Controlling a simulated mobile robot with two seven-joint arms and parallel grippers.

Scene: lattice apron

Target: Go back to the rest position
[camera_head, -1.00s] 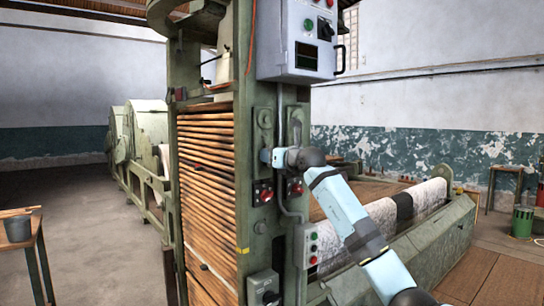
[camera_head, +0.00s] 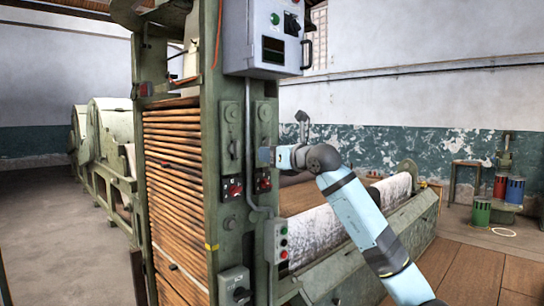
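My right arm comes in from the lower right, light blue with dark joints. My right gripper (camera_head: 265,157) is at its far end, in front of the green machine post (camera_head: 211,130). In the picture it overlaps the right-hand lever plate, just above a red push button (camera_head: 263,181). It is small and seen along the wrist, so I cannot tell whether its fingers are open or touch the plate. No held thing shows. My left gripper is not in view.
A grey control box (camera_head: 266,38) hangs on the post above the arm. A small button box (camera_head: 277,242) and a switch box (camera_head: 235,287) sit lower. A machine bed with a white roll (camera_head: 315,236) lies behind the arm. Open floor shows at left and lower right.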

